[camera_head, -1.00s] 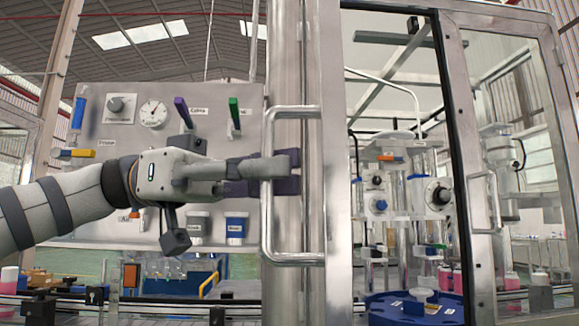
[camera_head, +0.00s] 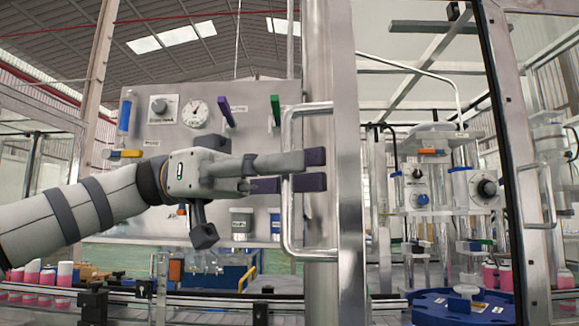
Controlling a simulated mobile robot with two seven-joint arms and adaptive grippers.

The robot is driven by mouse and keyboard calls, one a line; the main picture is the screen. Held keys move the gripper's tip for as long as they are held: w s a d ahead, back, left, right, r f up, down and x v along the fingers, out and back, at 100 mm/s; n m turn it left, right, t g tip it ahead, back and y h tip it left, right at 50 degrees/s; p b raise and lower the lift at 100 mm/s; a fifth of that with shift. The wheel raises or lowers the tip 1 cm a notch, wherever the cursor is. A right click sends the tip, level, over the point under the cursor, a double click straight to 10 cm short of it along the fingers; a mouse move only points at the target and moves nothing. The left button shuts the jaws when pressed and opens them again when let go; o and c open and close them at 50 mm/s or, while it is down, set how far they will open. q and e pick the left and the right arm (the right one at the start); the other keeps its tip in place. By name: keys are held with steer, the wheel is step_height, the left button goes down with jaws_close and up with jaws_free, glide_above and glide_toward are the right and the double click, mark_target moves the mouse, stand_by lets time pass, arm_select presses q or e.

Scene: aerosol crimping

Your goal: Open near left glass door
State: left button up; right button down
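The near left glass door shows as a tall metal frame post (camera_head: 348,120) with a bracket-shaped metal handle (camera_head: 290,220) on its left side. My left gripper (camera_head: 314,170) reaches in from the left at the handle's mid height. Its two dark-tipped fingers are parted, one above the other, with a gap between them, and both cross the handle's vertical bar. I cannot tell whether they touch it. The door's glass is hard to make out, and I cannot tell how far the door stands open. My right gripper is out of view.
A control panel (camera_head: 180,135) with a gauge, knobs and coloured levers stands behind my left arm. To the right are a second door's handle (camera_head: 536,200), filling machinery (camera_head: 440,190) and a blue round table (camera_head: 430,300). Pink bottles (camera_head: 45,275) line the conveyor at lower left.

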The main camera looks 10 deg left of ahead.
arm_select(q)
steer(key=v, duration=1.2)
